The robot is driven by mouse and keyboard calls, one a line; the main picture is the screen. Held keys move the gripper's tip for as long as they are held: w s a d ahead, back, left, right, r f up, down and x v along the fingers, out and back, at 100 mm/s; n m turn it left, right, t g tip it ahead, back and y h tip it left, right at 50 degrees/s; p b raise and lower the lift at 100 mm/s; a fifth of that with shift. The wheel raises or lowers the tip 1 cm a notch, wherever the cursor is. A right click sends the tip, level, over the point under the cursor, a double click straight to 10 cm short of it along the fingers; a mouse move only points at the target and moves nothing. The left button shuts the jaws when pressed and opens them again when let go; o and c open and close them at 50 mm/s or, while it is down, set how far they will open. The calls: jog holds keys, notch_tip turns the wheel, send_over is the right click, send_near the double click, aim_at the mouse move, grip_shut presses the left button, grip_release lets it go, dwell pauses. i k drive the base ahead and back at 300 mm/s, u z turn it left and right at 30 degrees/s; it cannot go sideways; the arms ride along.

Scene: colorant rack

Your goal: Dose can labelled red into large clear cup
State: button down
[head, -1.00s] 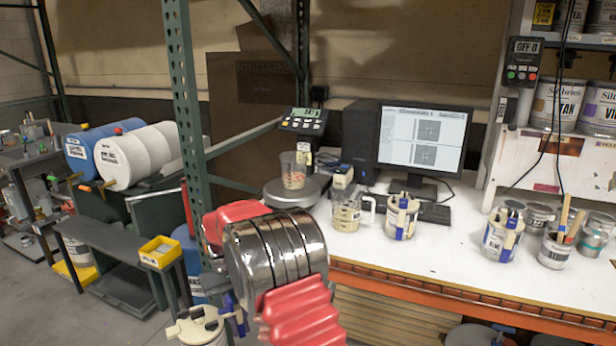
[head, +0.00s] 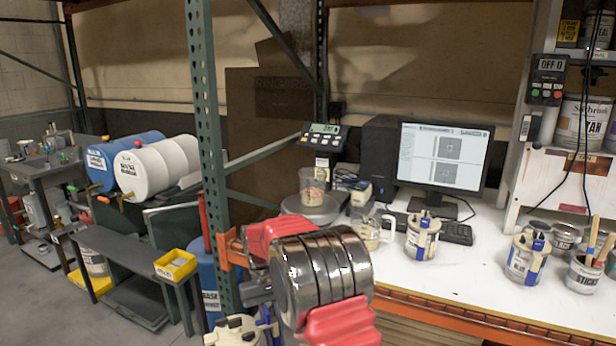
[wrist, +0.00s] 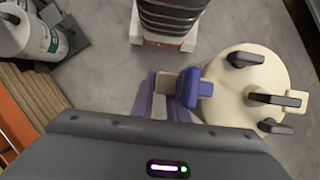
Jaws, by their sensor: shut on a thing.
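My gripper (wrist: 165,97) is shut on the blue-and-cream handle (wrist: 190,88) of a can. The can's cream lid (wrist: 252,85) with dark clamps fills the right of the wrist view. In the head view the can (head: 232,332) is at the bottom edge, left of my arm and in front of the bench; its label is not readable. A clear cup (head: 312,185) with reddish-brown matter low in it stands on the round scale (head: 308,214). A clear handled jug (head: 368,232) stands in front of it, to the right.
The white bench (head: 470,270) holds a monitor (head: 443,155), more cream-lidded cans (head: 422,238) and a brush pot (head: 583,272). A green rack post (head: 207,130) stands left of the scale. A blue drum (head: 212,280) is beside the post.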

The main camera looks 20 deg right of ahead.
aim_at(312, 181)
jog(key=z, duration=0.1)
jog(key=i, duration=1)
jog(key=u, duration=0.1)
